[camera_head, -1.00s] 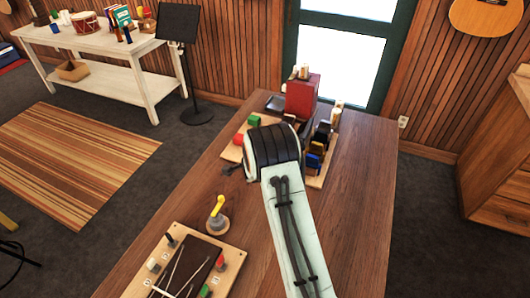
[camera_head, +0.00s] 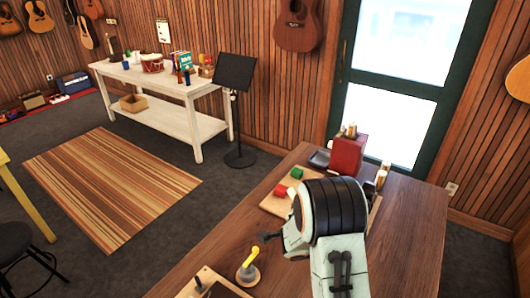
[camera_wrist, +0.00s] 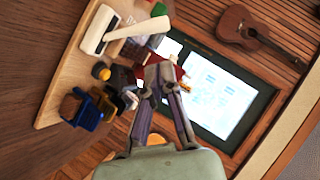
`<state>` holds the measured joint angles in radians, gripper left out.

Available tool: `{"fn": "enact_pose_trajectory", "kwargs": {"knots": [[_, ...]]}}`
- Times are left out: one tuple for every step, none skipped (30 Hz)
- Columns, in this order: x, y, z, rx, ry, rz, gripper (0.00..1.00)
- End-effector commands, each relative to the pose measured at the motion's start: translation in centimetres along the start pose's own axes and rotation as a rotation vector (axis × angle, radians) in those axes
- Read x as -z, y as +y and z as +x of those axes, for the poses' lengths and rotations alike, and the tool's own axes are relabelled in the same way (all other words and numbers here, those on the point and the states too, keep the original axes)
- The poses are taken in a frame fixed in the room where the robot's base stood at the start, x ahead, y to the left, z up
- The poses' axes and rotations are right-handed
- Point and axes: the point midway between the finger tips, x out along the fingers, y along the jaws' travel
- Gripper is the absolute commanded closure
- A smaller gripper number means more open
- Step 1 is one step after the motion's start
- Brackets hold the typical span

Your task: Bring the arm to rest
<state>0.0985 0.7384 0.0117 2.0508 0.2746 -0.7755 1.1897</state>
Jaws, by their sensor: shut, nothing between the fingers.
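My gripper (camera_wrist: 164,82) shows in the wrist view with its two fingers drawn together and nothing held between them. It points past a wooden board toward the glass door. In the head view, my arm's black-banded joint is over the wooden workbench (camera_head: 408,235) and hides part of what stands there. The gripper's fingers cannot be made out clearly in that view.
On the bench are a red box (camera_head: 348,155), a board with green and red blocks (camera_head: 275,206) and a yellow-handled tool (camera_head: 248,264). The wrist view shows a white-handled tool (camera_wrist: 130,34) and a blue block (camera_wrist: 88,118) close by. A music stand (camera_head: 236,75) is beyond.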

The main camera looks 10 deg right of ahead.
Motion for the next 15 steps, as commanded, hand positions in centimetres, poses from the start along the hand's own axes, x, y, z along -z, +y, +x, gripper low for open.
{"fn": "enact_pose_trajectory", "kwargs": {"knots": [[-0.1, -0.2, 0.0, 0.003, -0.001, -0.001, 1.00], [0.1, -0.5, -0.1, 0.010, 0.002, 0.000, 1.00], [0.5, -1.3, -0.3, 0.025, 0.009, 0.002, 1.00], [1.0, -2.1, -0.5, 0.042, 0.017, 0.005, 1.00], [1.6, -3.2, -0.8, 0.063, 0.029, 0.008, 1.00], [2.6, -5.1, -1.5, 0.100, 0.048, 0.014, 1.00], [3.6, -6.7, -2.2, 0.132, 0.064, 0.019, 1.00], [4.7, -8.4, -3.2, 0.167, 0.082, 0.026, 1.00], [6.2, -10.9, -5.0, 0.220, 0.105, 0.040, 1.00], [7.3, -12.6, -6.6, 0.252, 0.114, 0.053, 1.00], [8.1, -13.9, -8.2, 0.270, 0.114, 0.066, 1.00], [8.9, -15.1, -10.2, 0.274, 0.104, 0.068, 1.00], [9.2, -15.7, -11.8, 0.267, 0.090, 0.063, 1.00], [9.3, -16.0, -13.3, 0.252, 0.071, 0.048, 1.00], [9.3, -16.0, -15.3, 0.226, 0.038, 0.019, 1.00]]}}
